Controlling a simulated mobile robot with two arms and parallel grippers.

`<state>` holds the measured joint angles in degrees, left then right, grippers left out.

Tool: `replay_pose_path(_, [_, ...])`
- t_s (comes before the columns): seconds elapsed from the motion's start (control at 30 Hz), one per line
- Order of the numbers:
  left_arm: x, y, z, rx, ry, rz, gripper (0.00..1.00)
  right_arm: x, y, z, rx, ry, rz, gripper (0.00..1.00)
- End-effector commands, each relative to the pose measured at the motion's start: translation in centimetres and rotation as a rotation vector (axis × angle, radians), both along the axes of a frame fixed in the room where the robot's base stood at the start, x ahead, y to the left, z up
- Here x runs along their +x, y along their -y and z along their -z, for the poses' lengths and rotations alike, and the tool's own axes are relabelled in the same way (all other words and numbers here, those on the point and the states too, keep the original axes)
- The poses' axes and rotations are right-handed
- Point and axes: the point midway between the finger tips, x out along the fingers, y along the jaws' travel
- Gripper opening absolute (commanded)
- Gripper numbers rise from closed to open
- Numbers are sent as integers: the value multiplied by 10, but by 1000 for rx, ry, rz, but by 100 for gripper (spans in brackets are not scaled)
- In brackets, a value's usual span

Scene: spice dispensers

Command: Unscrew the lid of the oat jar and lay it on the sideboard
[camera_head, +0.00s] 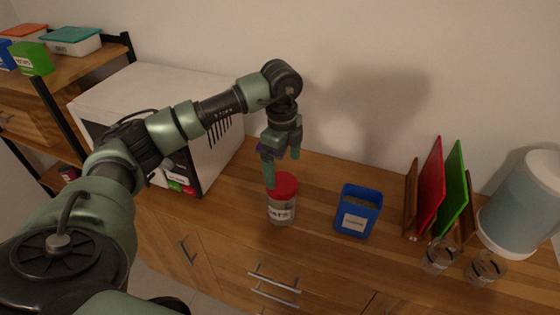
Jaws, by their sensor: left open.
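The oat jar (281,213), clear with a white label, stands upright on the wooden sideboard (325,270). Its red lid (286,185) sits on top of it. My left gripper (281,168) is open and points down just above and behind the lid. One finger overlaps the lid's left edge in the picture; I cannot tell whether it touches. My right gripper is not in view.
A blue container (357,212) stands right of the jar. Red (431,182) and green (453,190) boards stand in a rack, with two glasses (438,258) in front. A large dispenser (522,205) is far right. A white appliance (215,150) stands left. Bare wood lies between these things.

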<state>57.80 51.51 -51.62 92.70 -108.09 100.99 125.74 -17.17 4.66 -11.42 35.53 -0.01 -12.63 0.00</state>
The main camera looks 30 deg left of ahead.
Motion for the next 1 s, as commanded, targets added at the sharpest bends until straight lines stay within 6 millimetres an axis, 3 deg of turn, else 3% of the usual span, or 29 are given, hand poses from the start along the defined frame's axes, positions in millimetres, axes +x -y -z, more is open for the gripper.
replay_pose_path(0.17, [-2, -11, 6, 35, -14, -32, 100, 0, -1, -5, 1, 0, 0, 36])
replay_pose_path(0.6, [-2, -9, 67, 29, -11, -28, 100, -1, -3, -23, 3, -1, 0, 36])
replay_pose_path(1.0, [-1, -9, 75, 29, -9, -26, 97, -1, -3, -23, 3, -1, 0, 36])
